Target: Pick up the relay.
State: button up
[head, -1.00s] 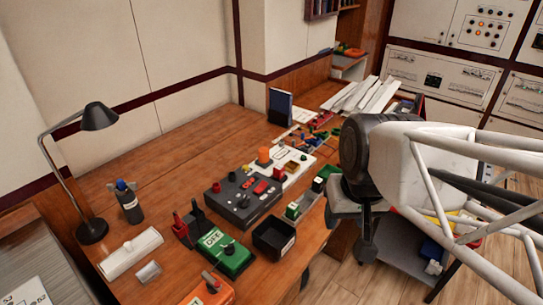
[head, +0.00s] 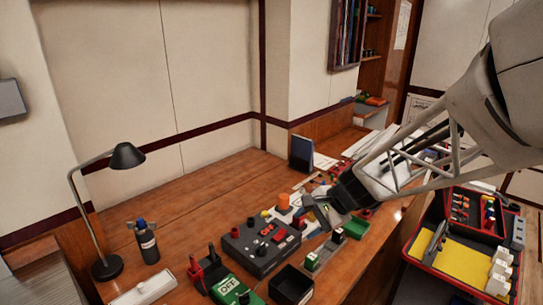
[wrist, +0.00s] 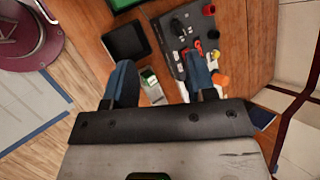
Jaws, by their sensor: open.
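My gripper (head: 322,215) hangs over the front part of the wooden desk, above the row of small blocks beside the black control box. In the wrist view, its two blue fingers (wrist: 162,78) are apart with nothing held between them. A small green and white block (wrist: 150,84), perhaps the relay, lies beyond the fingers, in the gap between them and nearer the left one. I cannot tell for sure which is the relay.
The black control box (head: 258,250) with knobs stands left of the rail. An empty black bin (head: 291,285) and a green OFF unit (head: 232,291) are in front. A red-rimmed toolbox (head: 408,250) is at right.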

jog(key=w+f+m+t+y, duration=0.1)
jog(key=w+f+m+t, duration=0.1)
jog(key=w+f+m, duration=0.35)
jog(key=w+f+m+t+y, duration=0.1)
jog(key=w+f+m+y, duration=0.15)
jog(key=w, duration=0.65)
jog(key=m+t+h, duration=0.2)
jog(key=m+t, duration=0.3)
jog(key=m, duration=0.4)
send_near(299, 221)
jog(key=w, duration=0.1)
jog(key=w+a, duration=0.1)
jog(key=w, duration=0.1)
jog(key=w+a, duration=0.1)
jog(key=w, duration=0.1)
jog(key=shift+a+f, duration=0.1)
jog(key=shift+f, duration=0.25)
jog(key=shift+w, duration=0.1)
jog(key=shift+x, duration=1.3)
jog(key=shift+a, duration=0.15)
jog(key=shift+x, duration=2.5)
